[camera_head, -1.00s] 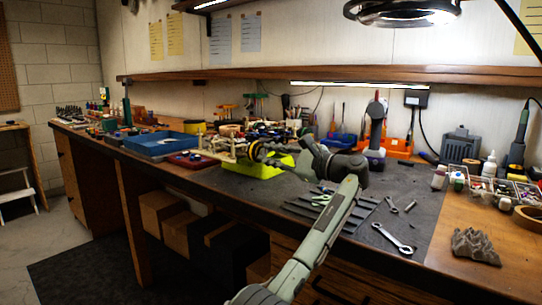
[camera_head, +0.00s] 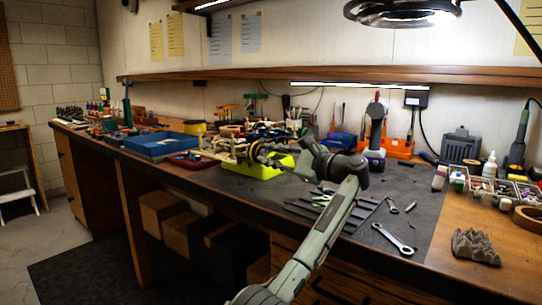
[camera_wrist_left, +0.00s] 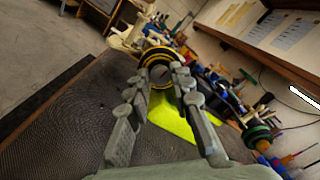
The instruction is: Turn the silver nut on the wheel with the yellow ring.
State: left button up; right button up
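The wheel with the yellow ring (camera_head: 256,151) is a dark wheel on the near side of the racecar (camera_head: 232,146), above a bright yellow-green stand (camera_head: 258,171). The wheel also shows in the left wrist view (camera_wrist_left: 157,55), just past my fingertips. The silver nut at its hub is too small and dim to make out clearly. My left gripper (camera_wrist_left: 161,78) is open, with its two fingers apart and pointing at the wheel; nothing shows held between them. I cannot tell whether a fingertip touches the wheel. My right gripper is not in view.
A blue tray (camera_head: 160,144) and a dark red tray (camera_head: 193,160) lie to the left. A purple-based tool (camera_head: 375,150) stands behind my arm. A wrench (camera_head: 394,239) and small tools lie on the dark mat (camera_head: 420,200) at right. A shelf (camera_head: 330,76) runs above.

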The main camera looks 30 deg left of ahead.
pick_arm(q)
jog(key=o, duration=0.3)
jog(key=shift+o, duration=0.2)
jog(key=d, duration=0.8)
jog(key=s+d, duration=0.1)
jog(key=d, duration=0.3)
